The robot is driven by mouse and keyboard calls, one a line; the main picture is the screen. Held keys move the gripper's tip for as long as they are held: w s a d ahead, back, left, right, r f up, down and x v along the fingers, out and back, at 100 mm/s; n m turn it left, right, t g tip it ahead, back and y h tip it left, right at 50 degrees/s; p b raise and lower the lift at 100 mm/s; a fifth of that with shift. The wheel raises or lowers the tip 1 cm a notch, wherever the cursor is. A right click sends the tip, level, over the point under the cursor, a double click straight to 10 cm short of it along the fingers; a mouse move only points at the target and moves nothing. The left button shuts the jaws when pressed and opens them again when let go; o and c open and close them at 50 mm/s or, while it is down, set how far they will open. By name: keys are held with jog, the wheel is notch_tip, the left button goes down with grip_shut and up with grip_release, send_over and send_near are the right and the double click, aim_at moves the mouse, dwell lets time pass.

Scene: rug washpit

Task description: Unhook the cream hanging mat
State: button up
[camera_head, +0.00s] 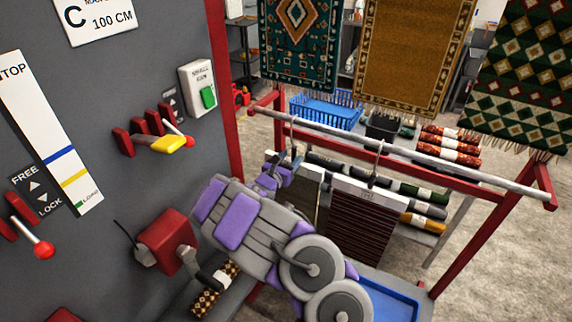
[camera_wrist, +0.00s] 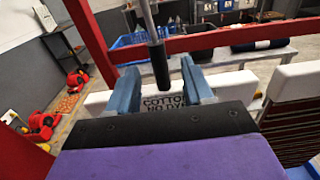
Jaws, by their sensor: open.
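The cream hanging mat shows in the wrist view as a pale top band (camera_wrist: 98,103) with printed black lettering, partly legible as "COTTON". Its hanger has a metal stem with a black sleeve (camera_wrist: 160,66). My gripper (camera_wrist: 161,88) is open, with one blue finger on each side of the sleeve's line and the lettered band beyond. I cannot tell if either finger touches it. In the head view my gripper (camera_head: 272,177) is beside the left hanger hook (camera_head: 292,132) below the rail, and my arm hides much of the mat.
A metal rail (camera_head: 400,150) on a red frame crosses the head view. A dark striped mat with a white top (camera_head: 366,215) hangs to the right. A control panel (camera_head: 120,75) with levers stands left. Patterned rugs (camera_head: 412,50) hang behind, near a blue basket (camera_head: 328,108) and rolled rugs.

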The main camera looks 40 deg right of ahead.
aim_at(294, 145)
jog(key=shift+b+x, duration=0.45)
jog(key=shift+x, duration=1.15)
grip_shut()
jog(key=shift+r, duration=0.1)
dwell(0.6)
jog(key=shift+r+p, duration=0.55)
jog(key=shift+r, duration=1.6)
jog(key=shift+a, duration=0.15)
